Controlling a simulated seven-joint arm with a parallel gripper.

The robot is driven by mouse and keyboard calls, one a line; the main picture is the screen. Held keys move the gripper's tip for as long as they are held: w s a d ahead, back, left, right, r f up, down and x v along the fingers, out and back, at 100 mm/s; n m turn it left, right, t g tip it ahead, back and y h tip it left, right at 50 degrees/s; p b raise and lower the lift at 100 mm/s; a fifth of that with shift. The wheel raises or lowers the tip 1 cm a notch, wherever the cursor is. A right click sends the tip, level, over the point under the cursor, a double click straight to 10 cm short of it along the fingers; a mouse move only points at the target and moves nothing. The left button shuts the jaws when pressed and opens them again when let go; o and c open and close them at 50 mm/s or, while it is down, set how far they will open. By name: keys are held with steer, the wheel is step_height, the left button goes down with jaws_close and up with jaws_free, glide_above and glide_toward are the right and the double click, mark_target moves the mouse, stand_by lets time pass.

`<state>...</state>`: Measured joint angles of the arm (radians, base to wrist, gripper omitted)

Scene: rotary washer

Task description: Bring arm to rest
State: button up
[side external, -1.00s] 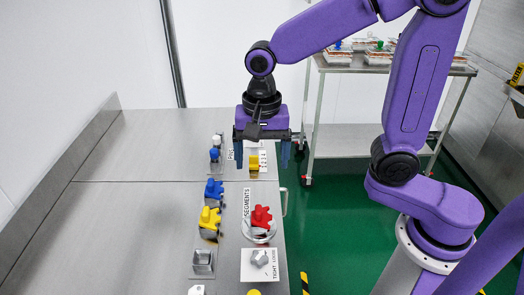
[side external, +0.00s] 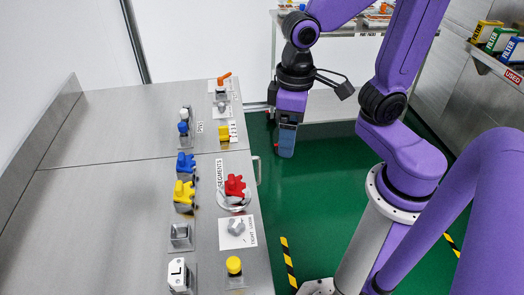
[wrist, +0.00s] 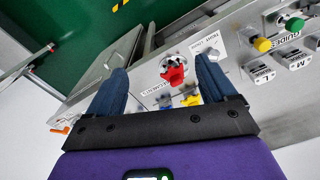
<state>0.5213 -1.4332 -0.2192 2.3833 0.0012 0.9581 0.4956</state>
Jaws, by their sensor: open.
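My gripper (side external: 286,138) hangs beside the right edge of the steel table (side external: 100,220), over the green floor, clear of everything on the table. In the wrist view its two blue fingers (wrist: 160,88) are spread apart with nothing held between them. A red part (side external: 235,186) sits in a round holder near the "SEGMENTS" label, and it shows between the fingers in the wrist view (wrist: 172,70). A blue part (side external: 185,163) and a yellow part (side external: 184,192) stand on holders to its left.
An orange-handled part (side external: 223,78) is at the table's far end. A yellow knob (side external: 234,265) and a block marked L (side external: 178,275) are at the near end. A steel cart (side external: 345,75) stands behind my arm. The left of the table is bare.

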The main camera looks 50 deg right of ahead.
steer(key=s+d+f+n, duration=0.1)
steer(key=s+d+n, duration=0.3)
steer(key=s+n, duration=0.3)
steer(key=shift+s+n, duration=0.4)
steer(key=shift+d+f, duration=0.1)
